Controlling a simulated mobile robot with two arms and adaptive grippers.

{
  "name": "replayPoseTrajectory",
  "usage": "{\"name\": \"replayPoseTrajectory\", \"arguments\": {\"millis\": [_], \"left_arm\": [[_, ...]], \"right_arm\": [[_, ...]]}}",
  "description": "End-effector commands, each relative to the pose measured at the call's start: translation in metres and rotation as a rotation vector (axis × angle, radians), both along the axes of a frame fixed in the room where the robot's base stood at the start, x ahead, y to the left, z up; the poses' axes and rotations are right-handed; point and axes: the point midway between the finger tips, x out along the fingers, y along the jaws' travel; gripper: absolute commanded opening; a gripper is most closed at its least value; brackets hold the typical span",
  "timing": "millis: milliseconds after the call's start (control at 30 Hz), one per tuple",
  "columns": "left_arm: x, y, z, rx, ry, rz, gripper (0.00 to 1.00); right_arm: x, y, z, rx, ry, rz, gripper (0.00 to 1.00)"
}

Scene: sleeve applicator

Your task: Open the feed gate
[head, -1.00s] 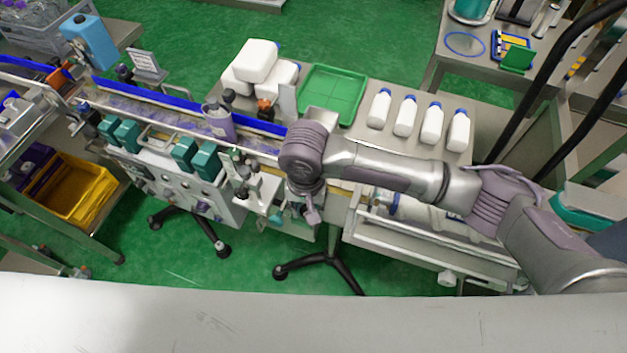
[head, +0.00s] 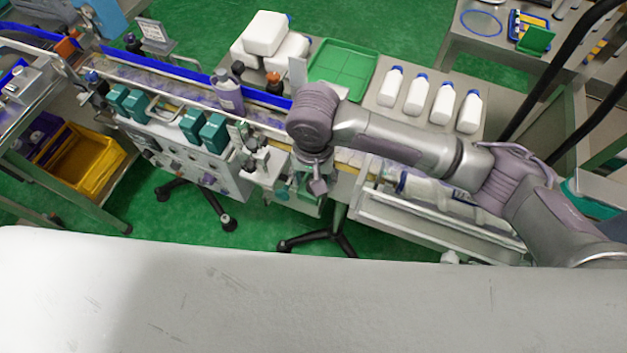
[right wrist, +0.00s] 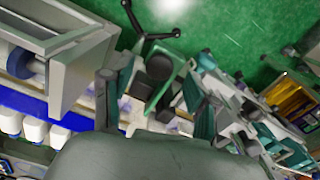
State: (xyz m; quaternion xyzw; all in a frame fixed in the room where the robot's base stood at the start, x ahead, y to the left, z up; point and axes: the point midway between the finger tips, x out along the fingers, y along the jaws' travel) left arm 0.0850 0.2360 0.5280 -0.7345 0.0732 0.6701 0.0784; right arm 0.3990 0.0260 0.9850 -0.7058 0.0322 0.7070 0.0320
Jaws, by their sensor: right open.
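My right gripper (head: 315,185) hangs over the front side of the conveyor line, beside its white control cabinet (head: 200,160). In the right wrist view its two fingers (right wrist: 155,105) are apart. Between and beyond them is a black knob-like part (right wrist: 160,68) with a green-edged clear panel (right wrist: 167,88) beside it. I cannot tell whether this is the feed gate, or whether the fingers touch it. In the head view my right wrist and forearm hide part of the conveyor (head: 165,85). My left gripper is not in view.
A purple-grey bottle (head: 228,95) stands on the conveyor. A green tray (head: 342,72), white bottles (head: 415,95) and white jugs (head: 265,33) stand on the table behind. A yellow bin (head: 85,160) is at left. A white surface (head: 250,310) fills the foreground.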

Motion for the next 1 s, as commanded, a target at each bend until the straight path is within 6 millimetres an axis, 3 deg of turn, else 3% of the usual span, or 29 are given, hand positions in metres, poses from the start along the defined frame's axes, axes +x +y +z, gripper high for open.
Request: {"name": "replayPoseTrajectory", "arguments": {"millis": [200,433,600,1000], "left_arm": [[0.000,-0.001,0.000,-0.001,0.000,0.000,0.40],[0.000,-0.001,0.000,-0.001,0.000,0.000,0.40],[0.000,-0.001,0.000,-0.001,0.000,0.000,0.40],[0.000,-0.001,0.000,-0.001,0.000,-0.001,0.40]], "right_arm": [[0.001,0.001,0.049,0.003,-0.004,0.002,0.59],[0.000,0.001,0.086,0.002,-0.001,0.002,0.59],[0.000,0.000,0.097,0.000,-0.001,0.001,0.59],[0.000,0.000,0.098,0.000,0.000,0.001,0.59]]}}
